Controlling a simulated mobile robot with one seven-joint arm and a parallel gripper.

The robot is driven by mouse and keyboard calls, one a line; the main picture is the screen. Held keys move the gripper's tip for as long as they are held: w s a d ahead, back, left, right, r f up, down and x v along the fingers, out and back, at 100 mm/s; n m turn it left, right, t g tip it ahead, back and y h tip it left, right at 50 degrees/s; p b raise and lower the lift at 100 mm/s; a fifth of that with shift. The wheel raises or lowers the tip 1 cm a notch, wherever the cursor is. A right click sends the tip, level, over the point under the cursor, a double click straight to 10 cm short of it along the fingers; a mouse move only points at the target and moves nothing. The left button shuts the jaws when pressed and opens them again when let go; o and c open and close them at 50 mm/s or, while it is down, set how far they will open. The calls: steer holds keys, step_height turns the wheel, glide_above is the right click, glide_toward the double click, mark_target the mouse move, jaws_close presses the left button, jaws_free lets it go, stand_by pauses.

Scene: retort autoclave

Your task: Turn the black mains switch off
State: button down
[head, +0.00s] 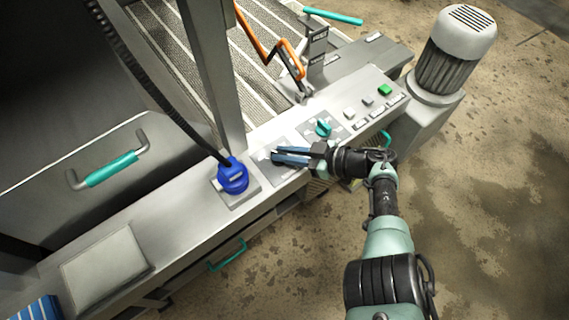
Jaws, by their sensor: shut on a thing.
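My gripper (277,155) reaches in from the right over the grey control ledge, with its two blue fingers pointing left. The fingers are closed on a small dark thing at a grey plate (278,173), which appears to be the black mains switch. The fingers hide most of the switch, so I cannot tell which way its handle points.
A blue plug (233,176) with a black cable stands just left of the gripper. A teal knob (323,128) sits close behind it. Several buttons, one a green button (385,90), lie to the right. A motor (456,52) stands at the ledge's far right end.

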steer(key=shift+w+f+n+g+y+b, duration=0.1)
steer(key=shift+f+n+g+y+b, duration=0.15)
steer(key=shift+n+g+b, duration=0.9)
steer(key=shift+w+f+n+g+y+b, duration=0.15)
steer(key=shift+y+b, duration=0.1)
steer(key=shift+b, duration=1.8)
steer(key=shift+r+b, duration=0.1)
steer(key=shift+b, duration=0.3)
steer(key=shift+r+n+g+b, duration=0.3)
steer(key=shift+g+b, duration=0.2)
steer(key=shift+b, duration=0.05)
steer(key=c, duration=0.8)
jaws_free()
steer(key=shift+a, duration=0.1)
steer(key=shift+c, duration=0.2)
steer(key=b+v, duration=0.7)
steer(key=v, duration=0.6)
steer(key=shift+f, duration=0.15)
